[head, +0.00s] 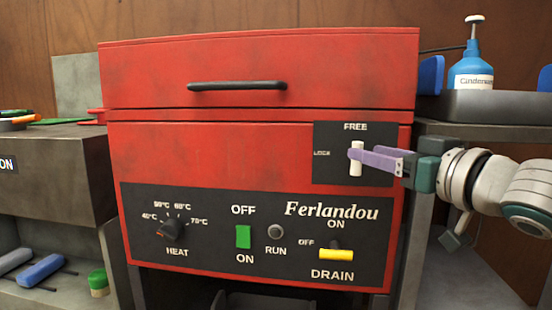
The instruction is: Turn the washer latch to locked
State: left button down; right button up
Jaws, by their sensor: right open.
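The red washer (200,145) fills the middle of the head view. Its latch (356,166) is a white handle on a dark plate (330,174) at the upper right of its front. The handle stands upright, in line with the word FREE above it; LOCK is printed to its left. My right gripper (357,155) reaches in from the right with its purple fingers at the handle's upper half. It is open, with the fingertips at the handle; I cannot tell whether they touch it. My left gripper is not in view.
Below is a black control panel (210,270) with a heat knob (170,230), a green switch (243,237) and a yellow drain lever (336,254). A dark lid handle (237,86) sticks out above. A blue bottle (473,70) stands in a grey tray (500,105) at right.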

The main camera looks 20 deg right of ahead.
jog(key=shift+w, duration=0.95)
grip_shut()
